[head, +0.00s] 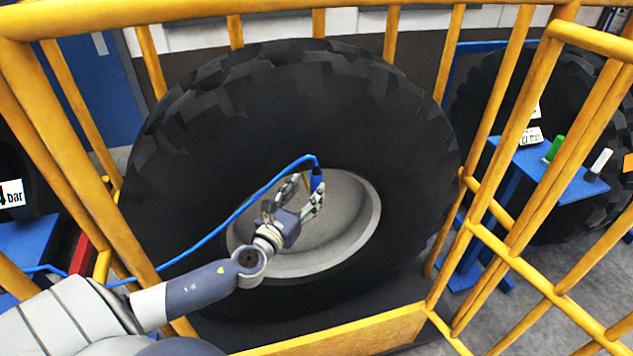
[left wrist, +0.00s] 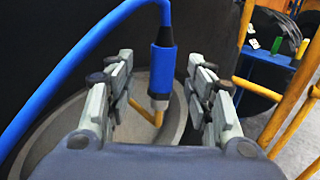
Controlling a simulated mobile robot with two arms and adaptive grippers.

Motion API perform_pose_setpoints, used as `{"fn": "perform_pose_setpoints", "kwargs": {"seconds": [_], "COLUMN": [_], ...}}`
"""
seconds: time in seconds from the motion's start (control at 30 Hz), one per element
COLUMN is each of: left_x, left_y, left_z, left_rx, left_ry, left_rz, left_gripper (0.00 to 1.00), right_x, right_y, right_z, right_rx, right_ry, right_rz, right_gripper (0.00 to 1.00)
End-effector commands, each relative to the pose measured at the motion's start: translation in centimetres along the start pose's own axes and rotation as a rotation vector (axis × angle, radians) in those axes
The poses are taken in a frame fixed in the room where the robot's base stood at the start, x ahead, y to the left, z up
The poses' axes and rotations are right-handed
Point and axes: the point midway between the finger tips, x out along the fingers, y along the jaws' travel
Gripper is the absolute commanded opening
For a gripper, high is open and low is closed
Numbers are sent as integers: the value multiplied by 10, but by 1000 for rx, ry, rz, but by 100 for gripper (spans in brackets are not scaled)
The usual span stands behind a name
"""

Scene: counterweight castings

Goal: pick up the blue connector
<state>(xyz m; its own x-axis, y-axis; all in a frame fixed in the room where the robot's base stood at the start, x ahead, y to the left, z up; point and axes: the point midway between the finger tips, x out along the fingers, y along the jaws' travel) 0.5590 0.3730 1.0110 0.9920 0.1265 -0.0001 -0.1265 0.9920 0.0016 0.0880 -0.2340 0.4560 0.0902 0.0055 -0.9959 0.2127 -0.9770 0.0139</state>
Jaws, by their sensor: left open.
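The blue connector (head: 317,180) stands upright in front of the large tyre's grey rim (head: 362,205), with a blue hose (head: 235,212) running from its top to the lower left. In the left wrist view the connector (left wrist: 162,72) has a dark collar and a metal lower end close to a bent yellow stem (left wrist: 142,112). I cannot tell whether they are joined. My left gripper (head: 304,191) is open at the connector. In the left wrist view the connector shows between its two fingers (left wrist: 160,78), with gaps on both sides. My right gripper is not in view.
Yellow cage bars (head: 490,190) surround the tyre (head: 290,110) at both sides and behind. A lower yellow rail (head: 340,335) crosses in front. At right, outside the bars, a blue stand (head: 540,170) holds a green cylinder (head: 555,148) and a white cylinder (head: 600,162).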

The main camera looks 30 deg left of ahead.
Motion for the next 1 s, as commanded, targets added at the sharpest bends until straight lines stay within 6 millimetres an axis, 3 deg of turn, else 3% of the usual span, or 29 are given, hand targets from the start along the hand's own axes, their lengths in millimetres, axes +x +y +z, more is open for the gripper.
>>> {"fn": "perform_pose_setpoints", "kwargs": {"seconds": [0.17,0.5,0.8,1.0], "left_x": [10,51,55,54], "left_y": [0,-4,-4,-4], "left_z": [0,-4,-6,-6], "left_rx": [-2,-2,-2,-1], "left_ry": [-1,0,2,2], "left_rz": [2,1,1,1], "left_gripper": [49,49,49,7], "right_x": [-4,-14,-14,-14], "right_y": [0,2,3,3], "right_z": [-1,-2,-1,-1], "right_rx": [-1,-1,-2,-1], "right_ry": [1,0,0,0], "right_rz": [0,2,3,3], "right_gripper": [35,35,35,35]}}
